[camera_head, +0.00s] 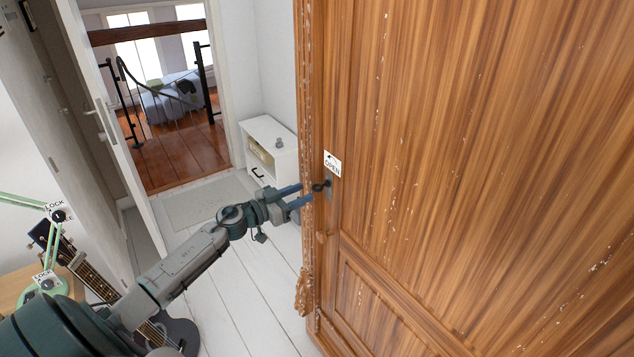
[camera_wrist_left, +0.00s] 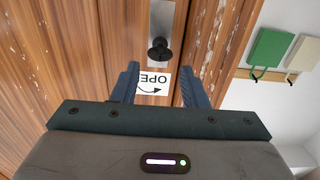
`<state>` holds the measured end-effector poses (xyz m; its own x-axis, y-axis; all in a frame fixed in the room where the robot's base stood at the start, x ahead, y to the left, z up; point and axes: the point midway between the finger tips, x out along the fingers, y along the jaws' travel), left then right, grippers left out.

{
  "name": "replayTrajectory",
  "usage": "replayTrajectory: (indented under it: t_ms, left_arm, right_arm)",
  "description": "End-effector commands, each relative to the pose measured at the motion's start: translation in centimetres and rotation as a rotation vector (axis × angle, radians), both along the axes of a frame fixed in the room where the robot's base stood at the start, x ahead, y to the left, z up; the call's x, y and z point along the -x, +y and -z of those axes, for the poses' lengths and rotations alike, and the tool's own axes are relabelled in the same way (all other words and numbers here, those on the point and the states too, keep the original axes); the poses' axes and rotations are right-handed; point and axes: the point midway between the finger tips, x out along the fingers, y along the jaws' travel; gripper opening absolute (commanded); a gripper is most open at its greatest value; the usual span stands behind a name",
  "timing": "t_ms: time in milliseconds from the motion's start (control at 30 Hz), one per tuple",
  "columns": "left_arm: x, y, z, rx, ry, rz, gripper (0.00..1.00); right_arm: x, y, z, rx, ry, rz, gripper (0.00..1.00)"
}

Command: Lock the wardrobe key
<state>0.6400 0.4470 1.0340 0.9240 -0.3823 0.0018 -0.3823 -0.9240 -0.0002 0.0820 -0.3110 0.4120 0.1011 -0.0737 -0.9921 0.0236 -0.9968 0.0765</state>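The wooden wardrobe (camera_head: 450,150) fills the right of the head view. A dark key (camera_head: 319,186) sticks out of a metal plate on its door, below a white OPEN label (camera_head: 332,163) with an arrow. My left gripper (camera_head: 306,195) is open, with its blue fingers pointing at the key from the left. In the left wrist view, the key (camera_wrist_left: 158,50) appears just past the fingertips and centred between them. My right gripper is not in view.
A white cabinet (camera_head: 268,150) stands behind the gripper, left of the wardrobe. A guitar (camera_head: 170,335) and a green lamp (camera_head: 58,235) are at lower left. An open doorway with a grey rug (camera_head: 205,203) lies behind. White floorboards (camera_head: 245,290) are clear.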

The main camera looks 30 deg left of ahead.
Motion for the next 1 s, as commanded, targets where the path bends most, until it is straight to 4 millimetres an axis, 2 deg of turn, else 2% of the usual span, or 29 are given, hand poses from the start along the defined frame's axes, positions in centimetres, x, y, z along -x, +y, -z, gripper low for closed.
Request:
replayTrajectory:
  t_ms: [33,333,500,767,933,1000]
  left_arm:
    - [-0.9,-0.4,-0.5,0.004,-0.003,-0.002,0.4]
    - [-4.8,-2.0,-0.2,0.002,0.0,-0.002,0.4]
    - [-5.6,-2.4,0.0,0.0,0.001,0.0,0.4]
    - [-5.7,-2.4,0.1,0.0,0.001,0.0,0.4]
    - [-5.7,-2.4,0.0,0.0,0.001,-0.001,0.11]
    - [-5.7,-2.4,0.0,0.0,0.001,-0.001,0.08]
  right_arm:
    - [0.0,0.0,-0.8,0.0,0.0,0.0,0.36]
    - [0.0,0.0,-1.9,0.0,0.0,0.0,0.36]
    - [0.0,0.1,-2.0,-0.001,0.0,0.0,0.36]
    - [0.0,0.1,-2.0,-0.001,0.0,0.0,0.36]
    - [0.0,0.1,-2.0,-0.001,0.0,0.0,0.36]
    - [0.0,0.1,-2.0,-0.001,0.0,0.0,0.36]
